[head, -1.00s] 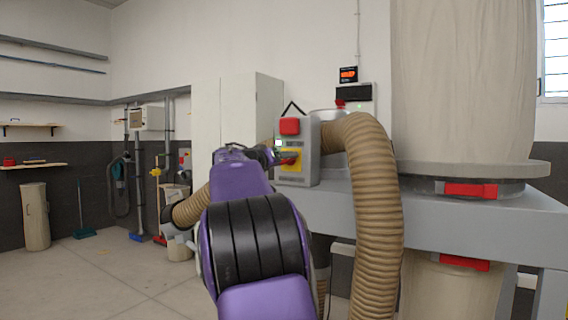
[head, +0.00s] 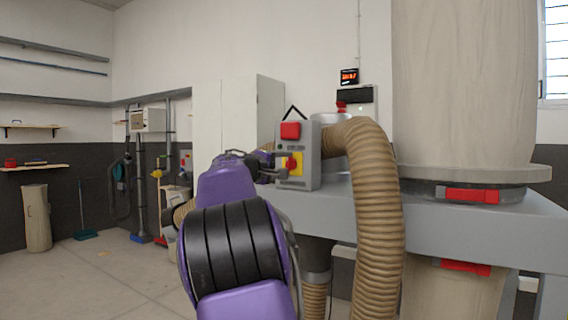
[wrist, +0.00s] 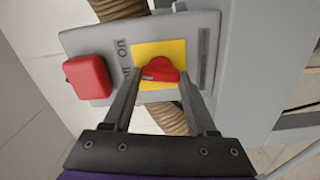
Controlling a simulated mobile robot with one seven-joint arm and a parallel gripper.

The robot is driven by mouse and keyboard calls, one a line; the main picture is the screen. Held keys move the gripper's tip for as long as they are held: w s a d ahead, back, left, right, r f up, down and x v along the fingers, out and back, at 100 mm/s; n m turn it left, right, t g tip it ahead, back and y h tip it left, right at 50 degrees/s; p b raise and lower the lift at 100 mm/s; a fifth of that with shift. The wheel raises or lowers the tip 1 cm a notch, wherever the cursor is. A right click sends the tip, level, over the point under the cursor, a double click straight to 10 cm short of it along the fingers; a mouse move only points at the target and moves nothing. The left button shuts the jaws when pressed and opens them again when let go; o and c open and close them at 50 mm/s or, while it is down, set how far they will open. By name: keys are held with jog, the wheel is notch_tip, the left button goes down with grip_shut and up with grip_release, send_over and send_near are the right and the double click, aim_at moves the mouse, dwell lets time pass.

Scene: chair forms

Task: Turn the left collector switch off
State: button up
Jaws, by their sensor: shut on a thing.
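The left collector switch is a red knob (wrist: 160,70) on a yellow plate (wrist: 150,50), set in a grey switch box (wrist: 214,30). In the head view the knob (head: 291,163) shows on the front of the box (head: 312,150), below a square red button (head: 290,130). The button (wrist: 88,77) is left of the knob in the wrist view. My gripper (wrist: 160,84) is shut on the knob, one finger on each side. In the head view my gripper (head: 275,166) reaches the box from the left; its fingers are small there.
A ribbed tan hose (head: 375,220) curves down just right of the box. A grey collector frame (head: 460,235) carries a large cloth bag (head: 460,80). A small red display (head: 349,76) hangs on the wall behind. Open floor (head: 110,285) lies to the left.

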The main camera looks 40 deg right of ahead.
jog(key=shift+n, duration=1.1)
jog(key=shift+f+p, duration=0.1)
jog(key=shift+p, duration=0.2)
jog(key=o, duration=1.4)
jog(key=shift+c, duration=0.2)
jog(key=b+v, duration=0.3)
jog(key=v, duration=1.4)
jog(key=shift+a, duration=0.2)
